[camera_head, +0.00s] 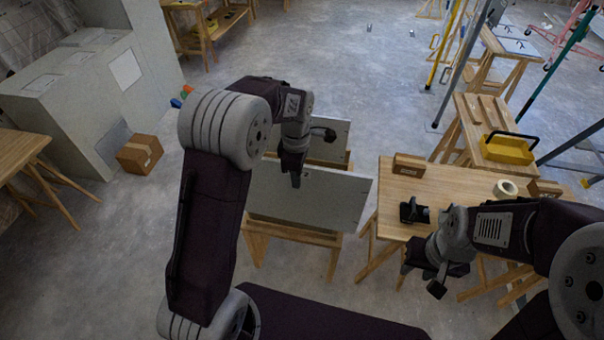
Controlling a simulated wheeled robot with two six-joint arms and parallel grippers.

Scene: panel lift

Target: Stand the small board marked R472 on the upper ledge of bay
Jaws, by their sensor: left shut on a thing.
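A pale grey board (325,205) stands upright, leaning slightly, in a wooden rack (290,235) in the middle of the head view. A second pale board (338,132) stands behind it. I cannot read R472 on either board. My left gripper (295,178) reaches down over the top edge of the front board and is shut on it, near the middle of that edge. My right gripper (436,280) is empty in front of the work table, at the lower right; its finger gap is not clear. No ledge of a bay can be made out.
The work table (390,190) at right holds a black device (413,210), a tape roll (505,188) and a wooden block (408,165). A yellow toolbox (508,150) sits on a bench behind. A cardboard box (140,154) is at left. Floor beyond the rack is clear.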

